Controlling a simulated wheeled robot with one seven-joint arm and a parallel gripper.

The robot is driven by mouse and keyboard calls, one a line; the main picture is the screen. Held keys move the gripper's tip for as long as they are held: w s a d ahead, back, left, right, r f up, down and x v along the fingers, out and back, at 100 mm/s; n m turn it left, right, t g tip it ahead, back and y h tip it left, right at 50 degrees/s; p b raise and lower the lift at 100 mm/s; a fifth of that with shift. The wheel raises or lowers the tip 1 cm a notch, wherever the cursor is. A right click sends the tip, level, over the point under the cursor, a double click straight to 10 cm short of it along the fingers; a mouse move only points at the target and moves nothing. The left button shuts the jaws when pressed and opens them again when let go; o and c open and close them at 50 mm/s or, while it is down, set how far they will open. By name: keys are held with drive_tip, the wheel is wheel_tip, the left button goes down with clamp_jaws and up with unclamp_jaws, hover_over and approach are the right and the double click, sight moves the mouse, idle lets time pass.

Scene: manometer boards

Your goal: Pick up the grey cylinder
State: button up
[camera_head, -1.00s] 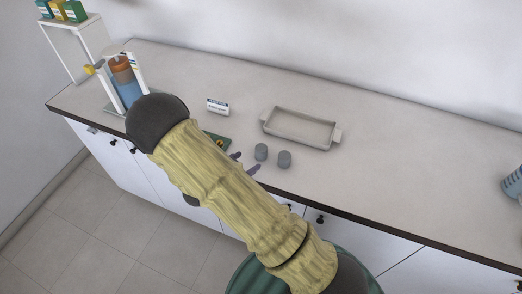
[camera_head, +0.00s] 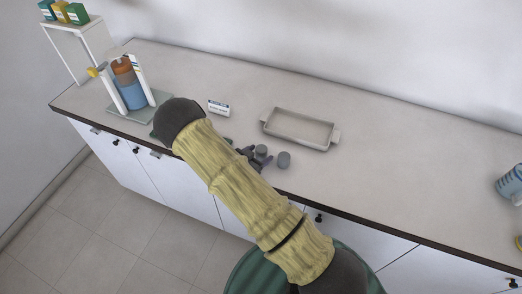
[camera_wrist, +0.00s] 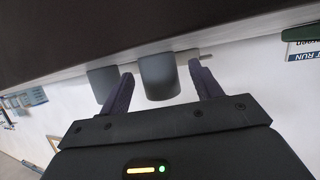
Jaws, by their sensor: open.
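Two small grey cylinders stand close together on the counter, in front of the tray. In the head view one is the left cylinder (camera_head: 261,151) and the other the right cylinder (camera_head: 284,160). My gripper (camera_head: 259,158) is at the left cylinder, its dark fingers partly hidden by my arm. In the wrist view my open gripper (camera_wrist: 160,69) has one grey cylinder (camera_wrist: 158,76) between its two fingers, with a visible gap on the right side. The other cylinder (camera_wrist: 102,83) is outside the left finger. I cannot tell whether a finger touches either one.
A grey handled tray (camera_head: 300,129) sits behind the cylinders. A small white label sign (camera_head: 218,107) stands to the left. A stand with blue and orange cylinders (camera_head: 130,90) is at the far left. The counter's right middle is clear.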

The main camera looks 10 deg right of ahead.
drive_tip(key=shift+x, duration=1.1)
drive_tip(key=c, duration=1.3)
